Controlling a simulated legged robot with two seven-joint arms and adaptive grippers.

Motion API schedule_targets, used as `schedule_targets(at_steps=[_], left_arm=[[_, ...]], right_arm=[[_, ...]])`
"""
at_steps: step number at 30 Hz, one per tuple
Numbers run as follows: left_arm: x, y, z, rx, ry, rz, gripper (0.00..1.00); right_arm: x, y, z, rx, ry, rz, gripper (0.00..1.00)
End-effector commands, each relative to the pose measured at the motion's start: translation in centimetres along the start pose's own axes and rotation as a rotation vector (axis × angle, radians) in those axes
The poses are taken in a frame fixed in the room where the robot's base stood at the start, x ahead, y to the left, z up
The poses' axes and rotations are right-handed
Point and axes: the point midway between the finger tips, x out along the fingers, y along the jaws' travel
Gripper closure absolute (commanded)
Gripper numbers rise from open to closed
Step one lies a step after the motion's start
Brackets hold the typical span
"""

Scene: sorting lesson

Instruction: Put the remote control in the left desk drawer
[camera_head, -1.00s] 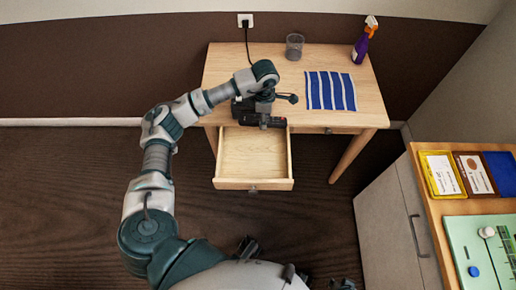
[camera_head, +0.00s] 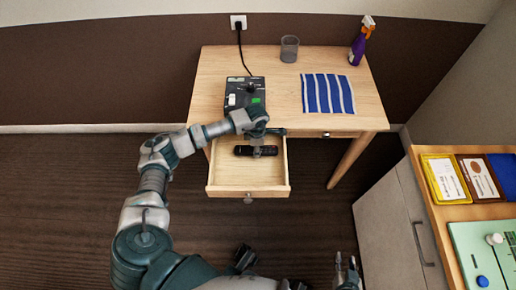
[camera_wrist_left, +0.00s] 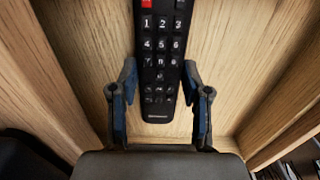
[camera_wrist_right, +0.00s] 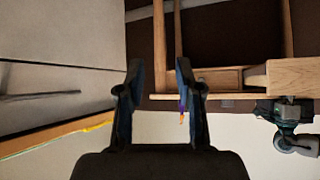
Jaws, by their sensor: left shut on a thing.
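The black remote control (camera_head: 243,150) lies across the back part of the open left desk drawer (camera_head: 228,178), seen from above in the head view. In the left wrist view the remote (camera_wrist_left: 160,45) shows number keys and a red key, with wooden drawer walls around it. My left gripper (camera_wrist_left: 160,76) is shut on its lower end; it also shows over the drawer in the head view (camera_head: 264,151). I cannot tell whether the remote touches the drawer floor. My right gripper (camera_wrist_right: 158,75) is open and empty, away from the desk; it shows at the bottom of the head view (camera_head: 346,268).
On the desk (camera_head: 290,100) are a black device (camera_head: 245,92) with a cord, a grey cup (camera_head: 289,48), a striped blue cloth (camera_head: 327,94) and a purple spray bottle (camera_head: 360,45). A cabinet (camera_head: 398,225) and a side table with trays (camera_head: 444,180) stand at the right.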

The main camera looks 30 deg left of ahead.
Motion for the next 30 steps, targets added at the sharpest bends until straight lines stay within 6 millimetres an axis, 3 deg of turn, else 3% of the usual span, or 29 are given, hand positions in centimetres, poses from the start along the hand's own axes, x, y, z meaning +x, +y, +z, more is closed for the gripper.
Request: schedule_targets(at_steps=[2,12,13,14,24,30], left_arm=[[0.8,0.0,0.0,0.0,-0.001,-0.001,0.9],[1.0,0.0,0.0,0.0,-0.001,0.001,0.9],[0.9,0.0,0.0,0.0,-0.001,0.001,0.45],[0.9,0.0,0.0,0.0,-0.001,0.001,0.42],[0.7,0.0,0.0,0.0,-0.001,0.002,0.42],[-2.6,0.1,0.0,0.0,-0.004,0.006,0.42]], right_arm=[[0.2,-0.1,-0.3,0.0,0.026,-0.002,0.65],[0.2,-0.1,-0.7,0.001,0.046,-0.004,0.65],[0.3,-0.1,-0.8,0.001,0.046,-0.003,0.65],[0.4,-0.1,-0.8,0.0,0.044,-0.003,0.65],[0.3,-0.1,-0.8,0.0,0.038,-0.003,0.65],[-0.8,0.3,1.2,0.0,-0.081,0.006,0.65]])
